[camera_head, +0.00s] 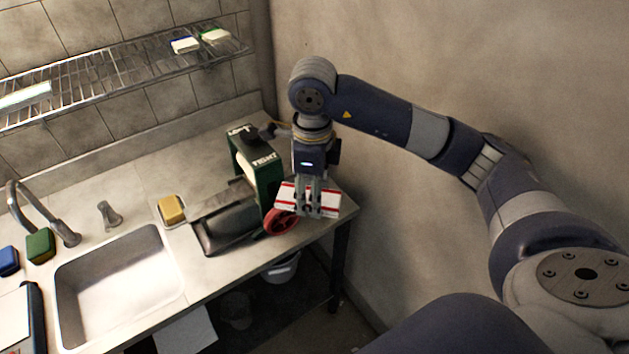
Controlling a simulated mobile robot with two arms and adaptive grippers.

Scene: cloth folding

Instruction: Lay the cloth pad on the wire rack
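The cloth pad (287,199), white with red stripes, is at the right end of the counter, beside a green box-shaped device with a red wheel. My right gripper (316,212) points down at the pad, with its fingers in front of the pad and hiding its middle. I cannot tell whether the fingers are closed on it or whether the pad rests on the counter. The wire rack (108,66) is a metal wall shelf at the upper left, well away from the gripper. My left gripper is not in view.
The green device (267,178) stands close left of the gripper. A yellow sponge (171,209), a sink (120,285) and a faucet (40,212) lie further left. The rack holds white-and-blue (185,45) and green-and-white (215,36) items at its right end; its middle is clear.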

